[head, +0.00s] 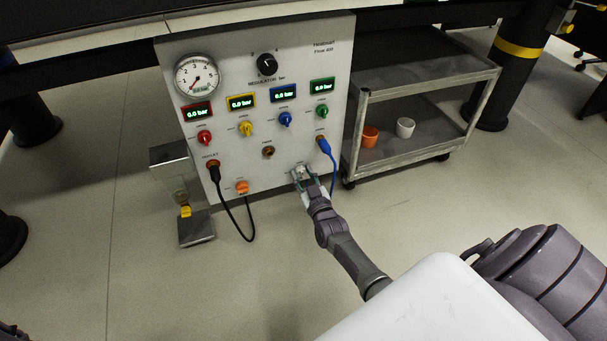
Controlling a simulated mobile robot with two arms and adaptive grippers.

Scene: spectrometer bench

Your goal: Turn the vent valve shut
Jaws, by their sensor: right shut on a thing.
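The white control panel (240,150) stands upright in the middle of the head view. What looks like the vent valve, a small pale knob (300,171), sits low on the panel, right of centre. My right gripper (304,176) is shut on this knob, with its fingers on either side. The fingers partly hide the knob, and I cannot read a label there or tell its turn angle.
A blue hose plug (324,146) sits just right of my right gripper, its hose hanging close by. A black hose (250,228) loops below the orange knob (242,187). A grey cart (420,140) with cups stands at right. A sample stand (182,196) is at left.

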